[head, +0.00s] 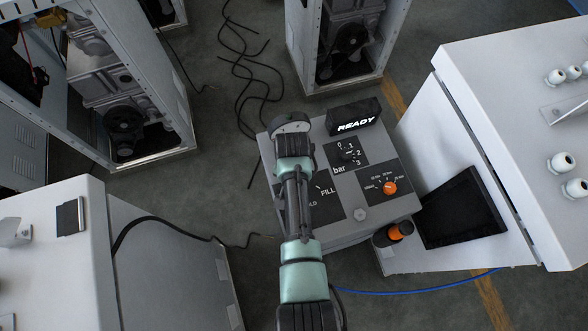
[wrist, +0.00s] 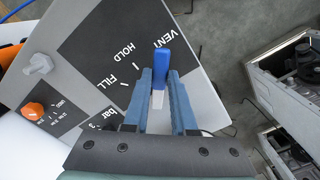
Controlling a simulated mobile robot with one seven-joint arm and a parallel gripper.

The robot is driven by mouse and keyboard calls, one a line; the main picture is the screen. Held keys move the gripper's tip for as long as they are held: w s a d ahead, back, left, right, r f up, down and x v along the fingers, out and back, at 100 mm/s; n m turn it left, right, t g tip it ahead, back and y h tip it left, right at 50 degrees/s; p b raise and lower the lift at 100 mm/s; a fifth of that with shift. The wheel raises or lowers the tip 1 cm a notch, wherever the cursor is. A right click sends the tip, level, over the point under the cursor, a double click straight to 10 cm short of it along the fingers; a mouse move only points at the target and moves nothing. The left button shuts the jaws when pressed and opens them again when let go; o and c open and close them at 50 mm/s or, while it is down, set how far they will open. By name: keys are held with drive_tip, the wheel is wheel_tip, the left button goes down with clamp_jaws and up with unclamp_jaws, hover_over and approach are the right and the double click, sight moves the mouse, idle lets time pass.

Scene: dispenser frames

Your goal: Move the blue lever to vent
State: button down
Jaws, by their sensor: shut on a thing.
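The blue lever (wrist: 148,64) shows in the wrist view, with a pale lower section between my fingers. My gripper (wrist: 160,74) is shut on the lever, one blue finger on each side. The lever's blue end lies close beside the VENT word (wrist: 166,37) on the black dial plate (wrist: 98,48). HOLD and FILL are printed farther left and down on that plate. The lever's pivot is not clearly visible. In the head view my arm hides the lever and my fingertips, and only FILL and part of HOLD show on the plate (head: 328,207).
White cabinets flank the box; cables lie on the floor behind.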

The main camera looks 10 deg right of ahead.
drive_tip(key=c, duration=0.7)
unclamp_jaws()
drive_tip(key=shift+r, duration=0.1)
wheel_tip(320, 180, up, 13)
drive_tip(key=shift+f+b, duration=0.1)
drive_tip(key=shift+b, duration=0.55)
